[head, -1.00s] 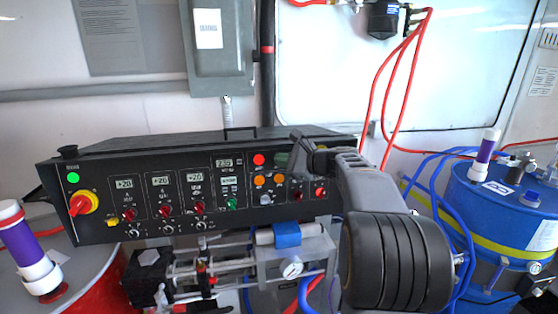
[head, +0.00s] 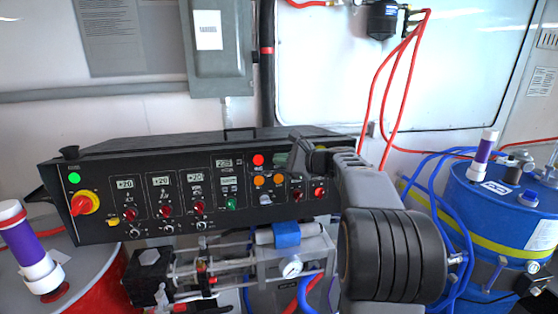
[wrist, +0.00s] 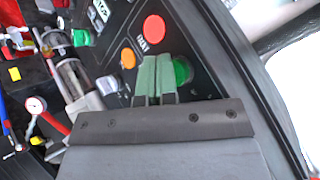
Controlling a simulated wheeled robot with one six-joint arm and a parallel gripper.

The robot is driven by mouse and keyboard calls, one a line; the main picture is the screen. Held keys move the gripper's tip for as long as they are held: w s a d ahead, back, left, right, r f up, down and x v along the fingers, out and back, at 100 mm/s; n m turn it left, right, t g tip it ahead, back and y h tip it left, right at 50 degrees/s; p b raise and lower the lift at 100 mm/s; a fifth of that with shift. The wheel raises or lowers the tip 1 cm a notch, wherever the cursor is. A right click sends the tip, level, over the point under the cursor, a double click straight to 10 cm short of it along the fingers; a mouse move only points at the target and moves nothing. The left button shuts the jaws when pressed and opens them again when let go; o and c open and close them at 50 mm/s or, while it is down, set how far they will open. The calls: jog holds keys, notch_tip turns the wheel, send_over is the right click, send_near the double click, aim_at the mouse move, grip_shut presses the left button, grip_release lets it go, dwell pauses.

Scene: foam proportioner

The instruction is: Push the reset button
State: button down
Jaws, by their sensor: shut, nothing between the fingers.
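The black control panel (head: 110,210) spans the middle of the head view. A red button (wrist: 154,28) with a label below it is near the top of the wrist view, and it shows in the head view (head: 258,160). An orange button (wrist: 128,59) is to its lower left. A green button (wrist: 182,70) is partly hidden by the fingers. I cannot read which one is the reset button. My gripper (wrist: 156,62) is shut and empty, its green fingertips over the panel between the orange and green buttons. I cannot tell whether they touch the panel.
A red-and-yellow rotary switch (head: 82,203) and several red knobs are on the panel's left. Pump hardware with a gauge (head: 291,267) sits below. A blue drum (head: 470,215) with blue hoses stands at right. A purple-and-white cylinder (head: 28,240) stands at left.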

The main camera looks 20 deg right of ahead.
jog(key=shift+r, duration=0.3)
dwell(0.5)
jog(key=shift+s+f+b, duration=0.2)
jog(key=shift+s+b, duration=0.05)
jog(key=shift+b, duration=0.05)
dwell(0.5)
jog(key=shift+s+a+r+b, duration=0.15)
jog(key=shift+s+a+b, duration=0.1)
jog(key=shift+s, duration=0.55)
jog(key=shift+s+a+r+b, duration=0.1)
jog(key=shift+s+b, duration=0.15)
jog(key=shift+s, duration=0.55)
jog(key=shift+s+a+r+b, duration=0.15)
jog(key=shift+s+a+b, duration=0.1)
jog(key=shift+s, duration=0.55)
